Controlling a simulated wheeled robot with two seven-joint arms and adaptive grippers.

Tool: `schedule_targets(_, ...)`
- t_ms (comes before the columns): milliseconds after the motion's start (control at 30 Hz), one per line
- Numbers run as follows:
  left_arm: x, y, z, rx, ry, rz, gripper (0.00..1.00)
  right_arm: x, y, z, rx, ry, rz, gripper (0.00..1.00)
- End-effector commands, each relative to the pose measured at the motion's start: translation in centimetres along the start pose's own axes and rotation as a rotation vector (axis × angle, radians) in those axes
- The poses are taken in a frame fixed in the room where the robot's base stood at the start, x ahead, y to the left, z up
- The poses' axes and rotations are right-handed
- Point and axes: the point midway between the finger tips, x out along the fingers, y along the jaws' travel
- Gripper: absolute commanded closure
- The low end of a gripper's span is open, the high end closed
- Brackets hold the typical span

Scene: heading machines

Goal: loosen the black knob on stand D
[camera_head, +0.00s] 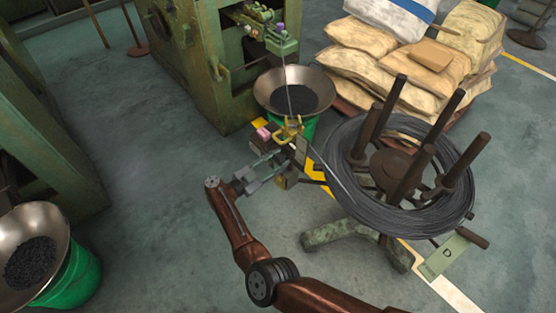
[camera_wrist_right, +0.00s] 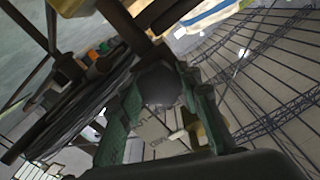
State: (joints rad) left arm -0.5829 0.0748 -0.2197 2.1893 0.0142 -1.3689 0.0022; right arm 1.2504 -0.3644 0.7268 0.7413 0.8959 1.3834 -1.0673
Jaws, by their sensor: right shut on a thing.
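Stand D, with its green label (camera_head: 447,254) marked D, stands at the right of the head view. It carries a coil of dark wire (camera_head: 345,190) around several brown upright posts. My right gripper (camera_head: 275,164) is beside the stand, left of the coil, near a small yellow guide (camera_head: 289,131). In the right wrist view, the green fingers of the right gripper (camera_wrist_right: 160,82) are on either side of a dark rounded knob (camera_wrist_right: 160,88) and shut on it. I cannot make out the knob clearly in the head view. My left gripper is not in view.
A wire runs from the guide up to a green machine (camera_head: 190,65). A metal bowl (camera_head: 265,92) on a green drum stands behind the gripper. Sacks (camera_head: 365,38) are stacked at the back right. Another bowl (camera_head: 58,215) stands at the left. The floor between is clear.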

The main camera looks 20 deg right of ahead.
Motion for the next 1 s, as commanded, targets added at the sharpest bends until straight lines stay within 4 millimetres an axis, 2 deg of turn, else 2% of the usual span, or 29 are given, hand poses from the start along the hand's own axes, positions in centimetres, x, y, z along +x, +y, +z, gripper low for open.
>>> schedule_targets(267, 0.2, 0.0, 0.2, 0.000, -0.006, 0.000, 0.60, 0.0, 0.1, 0.1, -0.001, -0.001, 0.002, 0.92)
schedule_targets(300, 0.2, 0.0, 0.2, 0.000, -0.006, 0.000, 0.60, 0.0, 0.1, 0.1, -0.001, -0.001, 0.002, 0.67)
schedule_targets(400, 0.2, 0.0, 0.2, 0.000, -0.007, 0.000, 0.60, 0.0, 0.1, 0.1, -0.001, -0.001, 0.001, 0.60)
schedule_targets(767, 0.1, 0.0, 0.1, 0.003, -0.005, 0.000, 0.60, -0.6, 0.0, 0.1, 0.000, -0.001, 0.000, 0.60)
schedule_targets(867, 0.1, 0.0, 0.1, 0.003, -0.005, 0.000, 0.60, -1.8, -0.1, 0.1, 0.000, -0.002, -0.002, 0.60)
schedule_targets(1000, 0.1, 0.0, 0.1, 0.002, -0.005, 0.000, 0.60, -4.7, -0.1, 0.1, -0.002, -0.003, -0.003, 0.60)
